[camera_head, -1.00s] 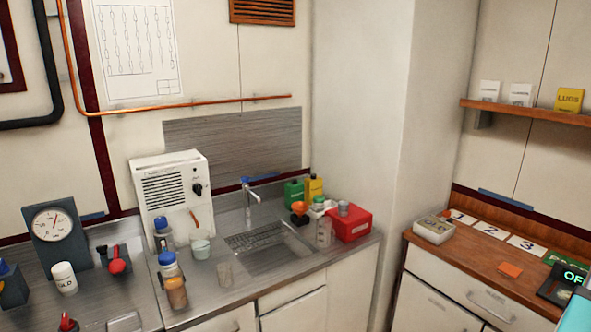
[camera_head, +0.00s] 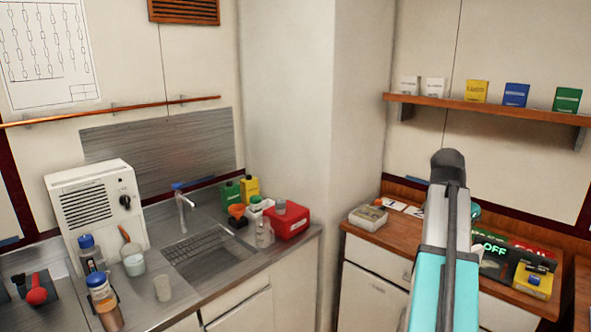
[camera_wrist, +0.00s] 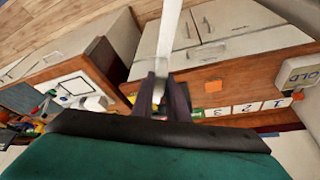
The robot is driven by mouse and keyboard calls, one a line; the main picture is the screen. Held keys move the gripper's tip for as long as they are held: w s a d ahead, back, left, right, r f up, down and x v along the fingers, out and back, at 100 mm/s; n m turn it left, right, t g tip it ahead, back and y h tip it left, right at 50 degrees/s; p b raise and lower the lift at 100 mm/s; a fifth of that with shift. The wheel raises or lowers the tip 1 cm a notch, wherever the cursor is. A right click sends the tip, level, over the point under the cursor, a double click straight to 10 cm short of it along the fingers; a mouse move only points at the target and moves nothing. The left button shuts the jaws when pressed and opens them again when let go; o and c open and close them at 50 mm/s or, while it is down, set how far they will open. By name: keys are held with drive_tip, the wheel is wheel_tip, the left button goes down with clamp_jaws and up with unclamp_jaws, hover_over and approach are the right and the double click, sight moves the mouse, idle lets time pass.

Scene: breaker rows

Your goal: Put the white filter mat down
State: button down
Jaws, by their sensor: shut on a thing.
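In the wrist view my gripper (camera_wrist: 161,84) is shut on a thin white strip, which I take to be the white filter mat (camera_wrist: 172,35) seen nearly edge-on. It stretches from between the dark fingers to the top edge of the picture. Behind it are pale drawer fronts and a wooden counter edge. I cannot tell whether it touches anything.
A lit OFF panel (camera_head: 492,246) and a yellow device (camera_head: 534,281) stand right of my arm. A shelf (camera_head: 440,101) with small boxes hangs above.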

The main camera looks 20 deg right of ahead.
drive_tip(key=w+a+f+n+t, duration=0.1)
drive_tip(key=w+a+f+n, duration=0.15)
drive_tip(key=w+a, duration=0.85)
drive_tip(key=w+a+f+n+t, duration=0.2)
drive_tip(key=w+a+n, duration=0.2)
drive_tip(key=w+a, duration=0.7)
drive_tip(key=w+a+f+n+t+y, duration=0.1)
drive_tip(key=a+n, duration=0.5)
drive_tip(key=a, duration=0.9)
drive_tip(key=w+a+f+n+t+y, duration=0.1)
drive_tip(key=w+a+f+n+y, duration=0.2)
drive_tip(key=a, duration=1.2)
drive_tip(key=w+n, duration=0.1)
drive_tip(key=n, duration=0.2)
drive_tip(key=shift+w+a+n, duration=0.15)
drive_tip(key=shift+a+n, duration=0.15)
drive_tip(key=shift+n, duration=0.05)
drive_tip(key=shift+f, duration=0.15)
drive_tip(key=s+f, duration=0.5)
drive_tip(key=f, duration=0.1)
drive_tip(key=shift+f, duration=0.3)
drive_tip(key=shift+s, duration=0.15)
